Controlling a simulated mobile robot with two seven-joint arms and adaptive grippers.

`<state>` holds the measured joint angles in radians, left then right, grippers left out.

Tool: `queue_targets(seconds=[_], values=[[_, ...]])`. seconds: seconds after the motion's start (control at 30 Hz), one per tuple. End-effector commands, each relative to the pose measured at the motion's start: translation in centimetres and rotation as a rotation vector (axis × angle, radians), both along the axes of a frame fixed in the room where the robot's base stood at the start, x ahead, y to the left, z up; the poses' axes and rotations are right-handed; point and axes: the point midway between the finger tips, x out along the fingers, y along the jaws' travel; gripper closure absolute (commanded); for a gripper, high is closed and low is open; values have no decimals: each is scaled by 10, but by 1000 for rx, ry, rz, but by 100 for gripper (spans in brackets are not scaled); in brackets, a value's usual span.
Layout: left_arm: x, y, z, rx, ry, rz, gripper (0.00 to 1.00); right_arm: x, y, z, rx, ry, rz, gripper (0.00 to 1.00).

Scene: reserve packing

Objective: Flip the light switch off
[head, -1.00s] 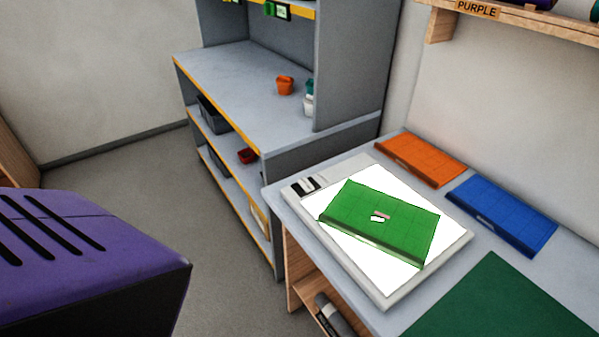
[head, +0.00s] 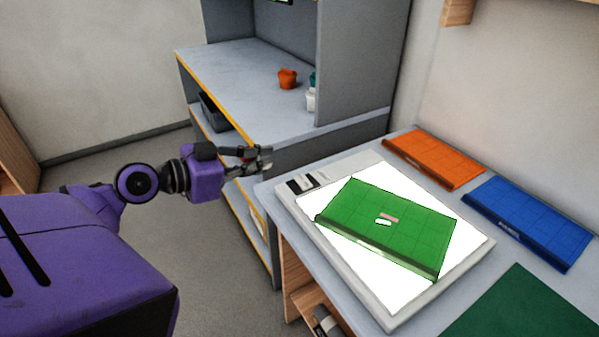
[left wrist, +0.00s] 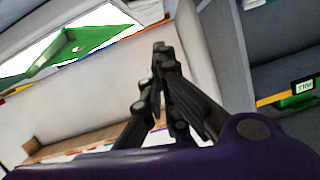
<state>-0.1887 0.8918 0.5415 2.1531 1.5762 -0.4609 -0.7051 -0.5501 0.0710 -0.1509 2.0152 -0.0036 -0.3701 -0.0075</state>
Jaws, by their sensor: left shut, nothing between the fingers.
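A light box (head: 368,303) with a lit white top sits on the desk. Its black-and-white switch (head: 303,183) is at its far left corner. A translucent green case (head: 390,225) lies tilted across the lit top, with a small pink and white mark at its middle. My left gripper (head: 262,158) is left of the switch, near the desk's corner and apart from it. It is shut and empty; the closed fingers also show in the left wrist view (left wrist: 162,62). The lit top and green case appear at upper left there. My right gripper is not in view.
An orange case (head: 433,158) and a blue case (head: 530,222) lie along the back of the desk. A dark green mat (head: 525,310) is at front right. A grey shelf unit (head: 245,80) with small pots stands behind my left arm.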

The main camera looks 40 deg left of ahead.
Motion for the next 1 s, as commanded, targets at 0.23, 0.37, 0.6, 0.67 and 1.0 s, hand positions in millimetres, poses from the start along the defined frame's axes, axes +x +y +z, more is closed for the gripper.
queue_targets(seconds=[0.23,0.37,0.6,0.67,1.0], values=[[1,-1,4,-3,-5,-5,100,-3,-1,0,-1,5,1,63],[2,-1,4,-4,-5,-4,100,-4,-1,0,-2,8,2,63],[29,-11,0,-4,-9,-6,100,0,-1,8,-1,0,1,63],[40,-15,-2,-5,-10,-5,100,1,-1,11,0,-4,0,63],[94,-34,-29,-7,-1,-1,100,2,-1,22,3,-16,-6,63]])
